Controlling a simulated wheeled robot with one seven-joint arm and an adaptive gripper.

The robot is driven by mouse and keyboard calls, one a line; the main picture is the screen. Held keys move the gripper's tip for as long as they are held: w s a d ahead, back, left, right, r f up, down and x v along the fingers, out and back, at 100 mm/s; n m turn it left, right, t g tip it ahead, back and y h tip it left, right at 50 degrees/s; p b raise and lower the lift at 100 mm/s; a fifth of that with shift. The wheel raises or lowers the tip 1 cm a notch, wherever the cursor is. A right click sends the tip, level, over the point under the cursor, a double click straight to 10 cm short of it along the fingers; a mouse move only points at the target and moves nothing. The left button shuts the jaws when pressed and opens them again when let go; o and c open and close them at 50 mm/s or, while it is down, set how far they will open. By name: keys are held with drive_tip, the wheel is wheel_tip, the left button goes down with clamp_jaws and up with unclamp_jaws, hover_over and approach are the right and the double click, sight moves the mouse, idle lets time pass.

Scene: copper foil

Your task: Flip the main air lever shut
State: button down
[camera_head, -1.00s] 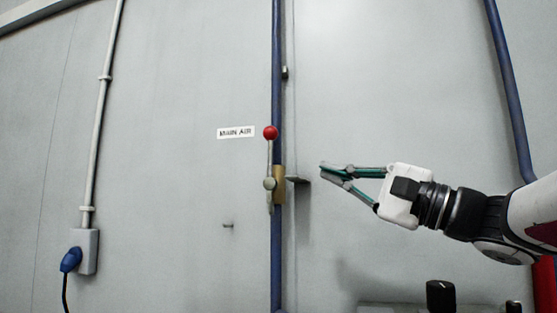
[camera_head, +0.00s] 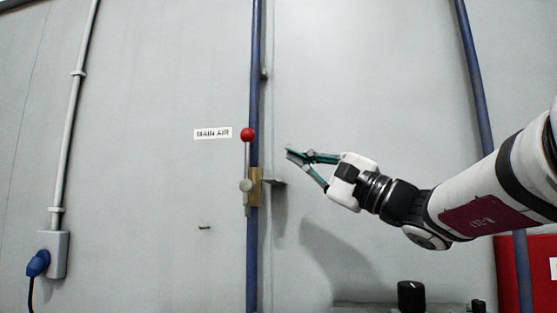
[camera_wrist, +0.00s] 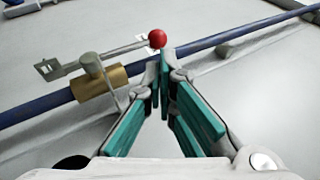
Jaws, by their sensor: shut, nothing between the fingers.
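The main air lever (camera_head: 247,160) has a red ball knob (camera_head: 247,134) at its top and stands upright along the blue pipe (camera_head: 254,60). It pivots at a brass valve body (camera_head: 255,188). A "MAIN AIR" label (camera_head: 212,133) is just left of the knob. My gripper (camera_head: 290,153) is to the right of the lever, apart from it in the head view, with its fingertips together and empty. In the wrist view the red knob (camera_wrist: 157,38) shows just beyond the fingertips (camera_wrist: 163,62), and the brass body (camera_wrist: 100,84) lies to the left.
A small bracket (camera_head: 273,182) juts right from beside the valve. A grey socket box (camera_head: 56,252) with a blue plug (camera_head: 37,263) is at lower left. A black knob (camera_head: 411,295) and a red box (camera_head: 510,275) are at lower right. The wall right of the pipe is open.

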sight(253, 136)
drive_tip(key=p+x, duration=0.2)
drive_tip(key=x, duration=0.7)
drive_tip(key=shift+a+r, duration=0.1)
drive_tip(key=shift+a+r+n+g+p, duration=0.1)
drive_tip(key=shift+a+n+g+p, duration=0.1)
drive_tip(key=shift+n+g+p, duration=0.25)
